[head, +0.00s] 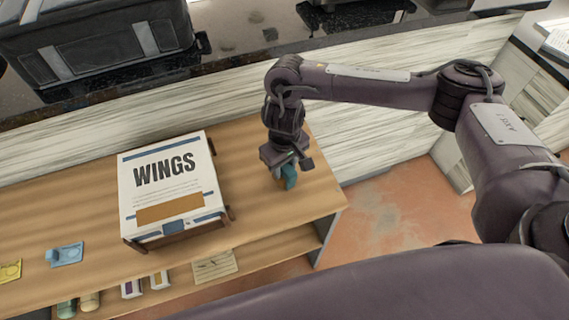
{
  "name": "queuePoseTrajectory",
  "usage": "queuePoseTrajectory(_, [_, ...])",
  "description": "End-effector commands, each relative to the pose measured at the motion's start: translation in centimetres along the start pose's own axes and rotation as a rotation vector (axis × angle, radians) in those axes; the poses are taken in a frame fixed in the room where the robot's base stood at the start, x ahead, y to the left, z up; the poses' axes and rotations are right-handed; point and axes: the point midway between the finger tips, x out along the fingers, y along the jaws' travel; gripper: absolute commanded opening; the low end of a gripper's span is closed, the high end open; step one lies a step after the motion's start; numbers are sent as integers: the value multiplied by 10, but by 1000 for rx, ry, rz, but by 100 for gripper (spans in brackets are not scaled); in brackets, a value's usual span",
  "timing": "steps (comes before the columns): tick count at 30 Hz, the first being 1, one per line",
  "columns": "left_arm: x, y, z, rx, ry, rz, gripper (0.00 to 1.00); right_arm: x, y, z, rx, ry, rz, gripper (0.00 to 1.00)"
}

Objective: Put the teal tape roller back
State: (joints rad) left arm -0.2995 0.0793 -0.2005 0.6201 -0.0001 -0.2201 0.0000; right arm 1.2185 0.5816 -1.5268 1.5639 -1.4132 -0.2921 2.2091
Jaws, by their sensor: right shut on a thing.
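The teal tape roller (289,178) is small and partly hidden by the gripper. My right gripper (287,165) is shut on it, over the right end of the wooden table. The roller is at or just above the tabletop; I cannot tell whether it touches. My left gripper does not show.
A white box marked WINGS (165,184) stands on the wooden table (70,217) left of my right gripper. A blue item (65,255) and a yellow item (10,271) lie at the front left. A lower shelf (255,246) holds a paper and small boxes. Bare wood surrounds the roller.

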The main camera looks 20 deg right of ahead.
Motion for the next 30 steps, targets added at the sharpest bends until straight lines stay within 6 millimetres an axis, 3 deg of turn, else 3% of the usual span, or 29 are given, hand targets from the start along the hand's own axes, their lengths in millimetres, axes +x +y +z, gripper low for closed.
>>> queuePoseTrajectory(30, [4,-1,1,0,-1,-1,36,10,0,-1,0,2,0,0])
